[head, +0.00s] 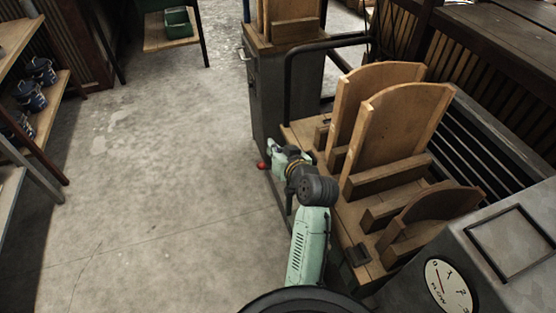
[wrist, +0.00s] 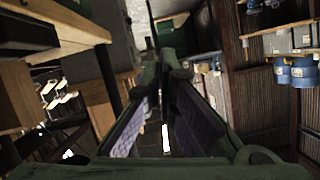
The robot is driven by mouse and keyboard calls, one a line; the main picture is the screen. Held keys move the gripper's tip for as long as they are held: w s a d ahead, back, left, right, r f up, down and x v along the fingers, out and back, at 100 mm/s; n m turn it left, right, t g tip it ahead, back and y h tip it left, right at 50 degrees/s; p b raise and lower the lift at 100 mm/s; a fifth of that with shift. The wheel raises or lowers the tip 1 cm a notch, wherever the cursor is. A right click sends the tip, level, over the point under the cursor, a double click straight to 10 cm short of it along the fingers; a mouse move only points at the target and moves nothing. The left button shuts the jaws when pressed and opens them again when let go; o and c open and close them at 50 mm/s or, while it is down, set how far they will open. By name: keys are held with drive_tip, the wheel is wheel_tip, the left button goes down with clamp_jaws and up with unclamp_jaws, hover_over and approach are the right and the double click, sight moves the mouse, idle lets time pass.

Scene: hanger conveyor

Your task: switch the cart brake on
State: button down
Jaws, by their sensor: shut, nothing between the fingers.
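The cart (head: 297,131) has a wooden deck with upright wooden boards and a dark tubular handle. A small red knob (head: 262,166), which looks like part of the brake, shows low at the cart's left edge. My gripper (head: 267,146) is at the cart's left edge, just above the red knob in the picture. Whether it touches the knob cannot be told. In the wrist view the two fingers of my gripper (wrist: 163,68) come together, shut and empty. The brake lever is not clearly seen there, and its position cannot be told.
A grey cabinet (head: 276,100) stands directly behind the cart. A grey box with a dial (head: 449,286) is at the lower right. Shelves with blue pots (head: 30,97) line the left side. The concrete floor (head: 150,190) left of the cart is clear.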

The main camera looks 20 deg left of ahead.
drive_tip(key=d+f, duration=0.1)
drive_tip(key=s+d+f, duration=0.1)
drive_tip(key=shift+d+f+g, duration=0.1)
drive_tip(key=shift+d+g, duration=0.2)
drive_tip(key=shift+w, duration=0.1)
drive_tip(key=b+x, duration=0.4)
drive_tip(key=x, duration=0.6)
drive_tip(key=shift+f+b, duration=0.25)
drive_tip(key=shift+b, duration=0.1)
drive_tip(key=f+b, duration=0.1)
drive_tip(key=s+f+b, duration=0.1)
drive_tip(key=f, duration=0.1)
drive_tip(key=shift+s+a+f, duration=0.1)
drive_tip(key=shift+a+f, duration=0.05)
drive_tip(key=shift+f, duration=0.05)
drive_tip(key=shift+s+f+b, duration=0.1)
drive_tip(key=shift+b, duration=0.25)
